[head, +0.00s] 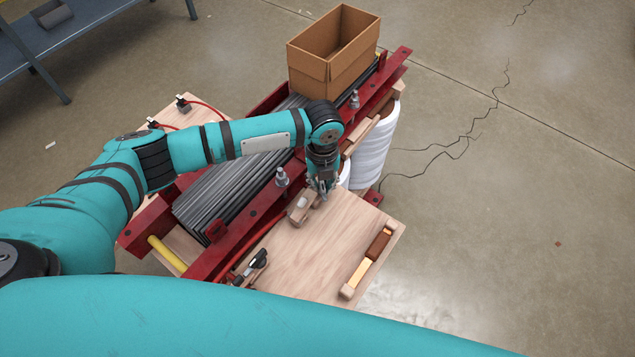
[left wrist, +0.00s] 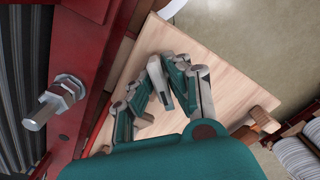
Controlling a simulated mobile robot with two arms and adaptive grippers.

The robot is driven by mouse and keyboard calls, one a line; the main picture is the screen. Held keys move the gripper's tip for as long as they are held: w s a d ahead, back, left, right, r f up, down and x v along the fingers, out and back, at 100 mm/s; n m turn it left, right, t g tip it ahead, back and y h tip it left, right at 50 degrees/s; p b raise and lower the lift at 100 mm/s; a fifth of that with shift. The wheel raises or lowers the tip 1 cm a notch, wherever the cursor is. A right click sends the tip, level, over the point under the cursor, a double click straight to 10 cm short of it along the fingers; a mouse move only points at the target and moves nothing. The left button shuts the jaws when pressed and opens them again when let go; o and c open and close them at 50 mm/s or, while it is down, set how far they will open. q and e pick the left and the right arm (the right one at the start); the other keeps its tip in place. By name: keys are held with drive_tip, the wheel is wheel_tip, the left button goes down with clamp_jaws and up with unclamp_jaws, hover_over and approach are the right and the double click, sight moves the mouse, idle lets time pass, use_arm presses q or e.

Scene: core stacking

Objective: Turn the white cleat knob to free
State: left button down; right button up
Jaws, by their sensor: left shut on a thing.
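A wooden cleat (head: 296,214) with a pale knob on it (head: 303,202) sits at the back left of the light wooden board (head: 320,250). My left gripper (head: 322,190) reaches down over the cleat's right end and is shut on the white cleat knob, which its fingers mostly hide. In the left wrist view the fingers (left wrist: 178,82) close low over the board, with a pale piece between them. Which way the knob is turned is hard to tell. My right gripper is not in view.
A stack of dark sheets (head: 235,185) lies between red rails (head: 222,250). A cardboard box (head: 335,65) stands behind. A black-handled clamp (head: 256,263) and a brown-handled piece (head: 378,245) flank the board's bare middle. White rolls (head: 375,150) stand at the right.

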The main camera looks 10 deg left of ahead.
use_arm(q)
drive_tip(key=shift+r+n+p, duration=0.1)
drive_tip(key=shift+n+p, duration=0.55)
drive_tip(key=shift+n, duration=0.05)
drive_tip(key=shift+n+p, duration=1.35)
drive_tip(key=shift+n, duration=0.05)
